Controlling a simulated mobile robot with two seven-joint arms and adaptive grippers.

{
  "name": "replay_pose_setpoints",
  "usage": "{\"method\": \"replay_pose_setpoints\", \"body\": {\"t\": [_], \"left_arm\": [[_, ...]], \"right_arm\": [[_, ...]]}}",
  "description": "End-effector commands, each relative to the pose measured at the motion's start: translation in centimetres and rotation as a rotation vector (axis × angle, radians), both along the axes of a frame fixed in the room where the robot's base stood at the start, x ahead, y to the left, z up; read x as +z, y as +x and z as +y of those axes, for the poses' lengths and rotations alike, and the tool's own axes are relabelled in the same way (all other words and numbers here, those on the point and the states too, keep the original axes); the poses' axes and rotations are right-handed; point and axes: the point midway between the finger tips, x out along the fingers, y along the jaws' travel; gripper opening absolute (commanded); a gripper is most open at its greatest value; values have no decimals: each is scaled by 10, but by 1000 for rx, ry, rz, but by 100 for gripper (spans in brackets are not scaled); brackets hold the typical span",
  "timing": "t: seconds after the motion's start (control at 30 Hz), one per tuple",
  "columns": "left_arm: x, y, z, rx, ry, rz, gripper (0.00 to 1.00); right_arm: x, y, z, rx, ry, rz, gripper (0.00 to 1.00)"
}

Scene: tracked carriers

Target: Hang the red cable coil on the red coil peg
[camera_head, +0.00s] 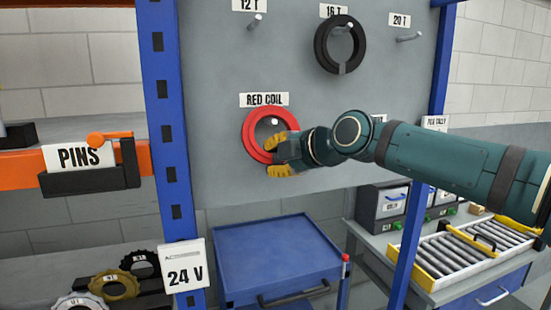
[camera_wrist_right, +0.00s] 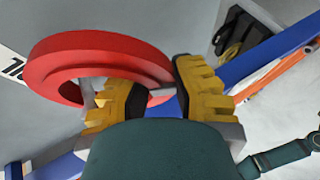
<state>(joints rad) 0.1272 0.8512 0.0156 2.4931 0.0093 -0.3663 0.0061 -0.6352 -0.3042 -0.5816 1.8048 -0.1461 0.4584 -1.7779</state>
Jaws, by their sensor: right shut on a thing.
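The red cable coil (camera_head: 250,138) is a thick red ring at the grey board, below the "RED COIL" label (camera_head: 264,99). The tip of the red coil peg (camera_head: 274,121) shows inside the ring's opening, near its top edge. My right gripper (camera_head: 279,156), with yellow fingers, is shut on the lower right part of the coil. In the right wrist view the coil (camera_wrist_right: 75,47) sits between the yellow fingers (camera_wrist_right: 150,92), and a grey rod shows in its opening. Whether the coil's weight rests on the peg I cannot tell. My left gripper is out of view.
A black coil (camera_head: 320,48) hangs on the peg under "16 T". Bare pegs (camera_head: 254,21) (camera_head: 410,38) stick out under "12 T" and "20 T". A blue post (camera_head: 170,130) stands left of the board. A blue cabinet (camera_head: 275,250) stands below.

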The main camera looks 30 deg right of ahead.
Motion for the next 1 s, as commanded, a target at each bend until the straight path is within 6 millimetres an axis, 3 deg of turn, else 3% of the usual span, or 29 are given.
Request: {"method": "replay_pose_setpoints", "body": {"t": [0.17,0.2,0.27,0.67,1.0], "left_arm": [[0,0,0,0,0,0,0],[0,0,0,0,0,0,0],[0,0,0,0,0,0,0],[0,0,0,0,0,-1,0],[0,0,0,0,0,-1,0]], "right_arm": [[-2,0,0,1,0,5,0],[-2,0,0,1,0,5,33],[-2,0,0,1,0,5,51],[1,-5,-2,0,0,2,51],[24,-60,-15,-1,1,-1,51]]}}
